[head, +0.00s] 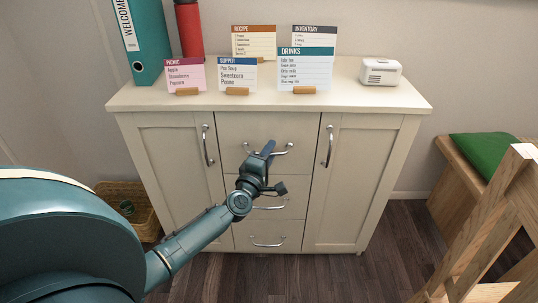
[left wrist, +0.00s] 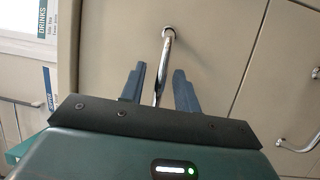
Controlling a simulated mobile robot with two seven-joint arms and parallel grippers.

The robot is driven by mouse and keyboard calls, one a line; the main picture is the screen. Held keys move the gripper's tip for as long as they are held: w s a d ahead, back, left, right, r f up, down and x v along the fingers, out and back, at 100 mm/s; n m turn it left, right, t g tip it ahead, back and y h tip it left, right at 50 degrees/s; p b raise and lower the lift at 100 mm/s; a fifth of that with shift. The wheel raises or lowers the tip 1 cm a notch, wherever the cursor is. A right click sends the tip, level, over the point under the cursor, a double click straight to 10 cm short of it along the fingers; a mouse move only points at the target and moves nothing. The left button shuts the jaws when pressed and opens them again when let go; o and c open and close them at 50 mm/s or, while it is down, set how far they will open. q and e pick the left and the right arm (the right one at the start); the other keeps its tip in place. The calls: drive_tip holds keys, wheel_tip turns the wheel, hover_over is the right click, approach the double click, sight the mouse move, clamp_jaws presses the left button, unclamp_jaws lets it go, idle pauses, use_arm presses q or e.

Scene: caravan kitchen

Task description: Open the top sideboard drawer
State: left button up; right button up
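The top sideboard drawer (head: 235,127) is the upper of three stacked drawers in the middle of the cream sideboard, and it looks closed. Its curved chrome handle (head: 284,152) is partly hidden by my left gripper (head: 266,152) in the head view. In the left wrist view, my left gripper (left wrist: 159,88) has its two blue fingers apart, one on each side of the chrome handle (left wrist: 168,55). Gaps show between the handle and both fingers. I cannot tell how deep the handle sits between them. My right gripper is in neither view.
Doors with upright handles flank the drawers. On the sideboard top (head: 220,99) stand a teal binder (head: 145,45), a red bottle (head: 189,30), several cards and a white radio-like box (head: 380,72). A wicker basket (head: 140,220) is left; a wooden chair (head: 490,225) and green-cushioned bench (head: 485,150) are right.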

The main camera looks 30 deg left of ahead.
use_arm(q)
drive_tip(key=shift+c, duration=0.3)
clamp_jaws()
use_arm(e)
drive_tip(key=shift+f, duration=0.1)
use_arm(q)
drive_tip(key=s+d+p, duration=0.3)
drive_tip(key=s+d, duration=0.2)
drive_tip(key=s, duration=0.4)
drive_tip(key=s+d+p, duration=0.3)
drive_tip(key=s+d, duration=0.3)
drive_tip(key=s, duration=0.3)
drive_tip(key=shift+s+d, duration=0.15)
drive_tip(key=shift+s, duration=0.05)
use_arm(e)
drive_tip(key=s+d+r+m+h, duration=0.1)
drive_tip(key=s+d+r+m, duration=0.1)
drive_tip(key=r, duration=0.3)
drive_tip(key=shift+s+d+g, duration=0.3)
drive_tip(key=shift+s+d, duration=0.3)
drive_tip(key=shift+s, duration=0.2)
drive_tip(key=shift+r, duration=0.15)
